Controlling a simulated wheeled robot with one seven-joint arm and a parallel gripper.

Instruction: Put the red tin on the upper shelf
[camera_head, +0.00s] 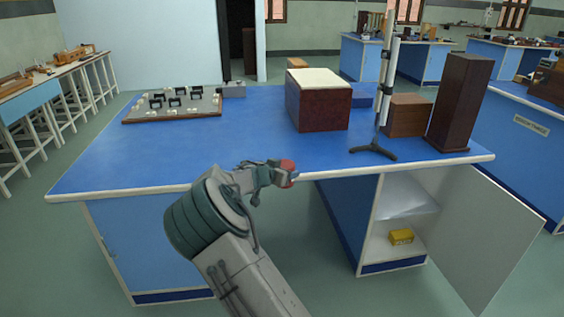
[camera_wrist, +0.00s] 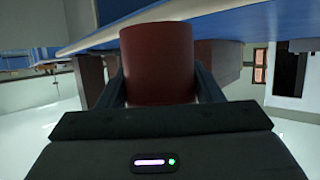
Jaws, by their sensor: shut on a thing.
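My gripper (camera_head: 282,177) is shut on the red tin (camera_head: 287,167), at the front edge of the blue bench top, left of the open cupboard. In the wrist view the red tin (camera_wrist: 157,62) stands between the two fingers (camera_wrist: 158,88). The cupboard under the bench's right end has an upper shelf (camera_head: 405,196), a pale board whose visible part is bare. A yellow box (camera_head: 401,237) sits on the cupboard floor below it. The inner left part of the cupboard is partly hidden by its side panel.
The cupboard door (camera_head: 487,235) is swung open to the right. The blue bench top (camera_head: 240,130) overhangs the cupboard. On it stand a dark red box (camera_head: 318,105), a metal stand (camera_head: 373,150), wooden boxes (camera_head: 461,100) and a board of parts (camera_head: 172,106).

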